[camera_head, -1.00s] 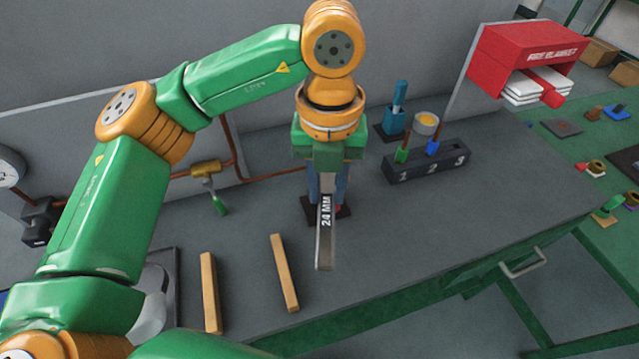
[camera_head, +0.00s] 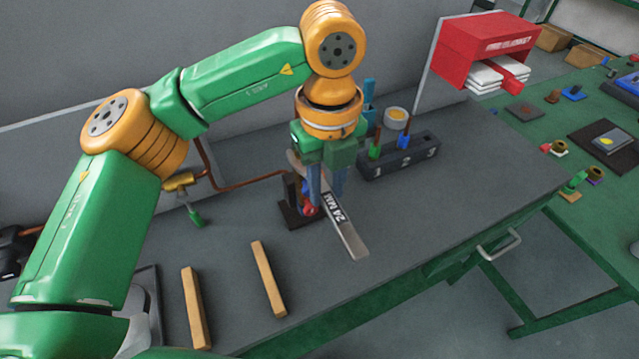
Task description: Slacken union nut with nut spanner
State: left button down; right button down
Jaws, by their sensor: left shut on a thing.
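My left gripper (camera_head: 327,188) points down over the grey bench and is shut on the nut spanner (camera_head: 346,232), a flat grey bar marked 24 MM. The spanner slants from upper left, behind the fingers, to its free end at lower right. A small dark stand (camera_head: 297,219) with red and blue parts is just behind and left of the fingers. A copper pipe (camera_head: 245,184) runs to this stand. I cannot make out the union nut, and the gripper hides part of this spot. I cannot tell whether the spanner touches anything there. My right gripper is not in view.
Two wooden bars (camera_head: 268,278) lie on the bench front. A brass valve with a green handle (camera_head: 195,216) is at left. A dark rack numbered 1 to 3 (camera_head: 400,160) stands right of the gripper. A red blanket box (camera_head: 487,48) is beyond. The bench's right part is clear.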

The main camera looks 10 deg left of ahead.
aim_at(347, 223)
pick_arm(q)
jog(key=shift+d, duration=0.15)
jog(key=shift+s+d+f+b, duration=0.1)
jog(key=shift+s+d+b, duration=0.55)
jog(key=shift+s, duration=0.4)
jog(key=shift+s+d, duration=0.65)
jog(key=shift+d, duration=0.05)
jog(key=shift+s+d+m+b, duration=0.25)
jog(key=shift+s+m+b, duration=0.1)
jog(key=shift+s, duration=0.2)
